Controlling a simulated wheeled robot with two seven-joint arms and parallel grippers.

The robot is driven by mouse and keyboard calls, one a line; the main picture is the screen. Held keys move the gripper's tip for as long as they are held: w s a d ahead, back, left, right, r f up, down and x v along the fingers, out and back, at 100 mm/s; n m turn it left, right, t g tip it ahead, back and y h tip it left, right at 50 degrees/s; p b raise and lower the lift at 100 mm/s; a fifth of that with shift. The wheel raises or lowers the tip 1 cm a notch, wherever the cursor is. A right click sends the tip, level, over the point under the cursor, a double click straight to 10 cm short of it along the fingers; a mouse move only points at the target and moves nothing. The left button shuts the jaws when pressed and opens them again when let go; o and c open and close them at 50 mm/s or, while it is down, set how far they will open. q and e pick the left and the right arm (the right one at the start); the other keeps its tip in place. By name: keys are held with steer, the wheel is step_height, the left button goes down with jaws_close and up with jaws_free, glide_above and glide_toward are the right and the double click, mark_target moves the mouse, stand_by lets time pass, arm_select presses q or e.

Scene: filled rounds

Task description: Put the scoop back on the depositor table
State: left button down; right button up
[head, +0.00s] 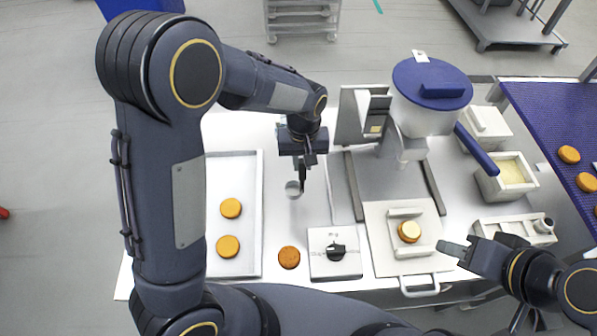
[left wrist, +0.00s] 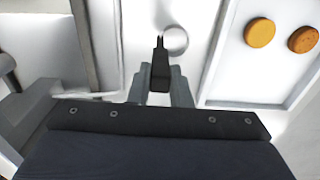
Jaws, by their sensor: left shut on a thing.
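The scoop has a black handle and a round metal bowl (head: 293,189). My left gripper (head: 303,160) is shut on the handle, with the bowl hanging below over the white depositor table (head: 232,130). I cannot tell if the bowl touches the tabletop. In the left wrist view the black handle (left wrist: 160,70) stands between the fingers, and the shiny bowl shows just beyond it. My right gripper (head: 462,249) is at the right, beside the round in the depositor's holder; whether its fingers are apart is unclear.
A tray (head: 257,215) with two rounds lies left of the scoop. A brown round (head: 289,257) and a knob box (head: 320,265) are in front. The blue-lidded depositor (head: 425,105) stands right, with a filled round (head: 409,231) below. White tubs (head: 505,190) and a blue conveyor (head: 545,125) lie beyond.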

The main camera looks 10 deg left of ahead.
arm_select(q)
steer(key=shift+w+a+f, duration=0.3)
steer(key=shift+f, duration=0.2)
steer(key=f+b, duration=0.3)
steer(key=f, duration=0.1)
steer(key=shift+w+a, duration=0.2)
steer(key=shift+a, duration=0.05)
steer(key=shift+r, duration=0.15)
steer(key=shift+f, duration=0.2)
steer(key=c, duration=1.3)
jaws_free()
steer(key=shift+r, duration=0.1)
